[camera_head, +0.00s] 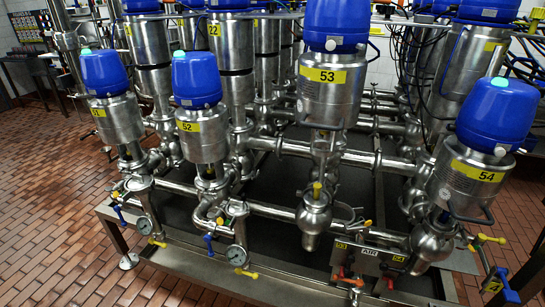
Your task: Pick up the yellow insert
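No single thing stands out clearly as the yellow insert. Small yellow pieces show on the valve stems, one below the valve marked 53 (317,188) and one below the valve marked 52 (210,172). Yellow handles sit low on the pipework, one beside the right gauge (246,273) and one at the far right (490,239). I cannot tell which of these, if any, is the insert. My gripper is not in view.
Steel valves with blue caps (197,80) stand in rows on a steel frame (215,283). Pipes, gauges (237,255) and small levers crowd the front edge. The brick-tiled floor (45,215) at the left is clear.

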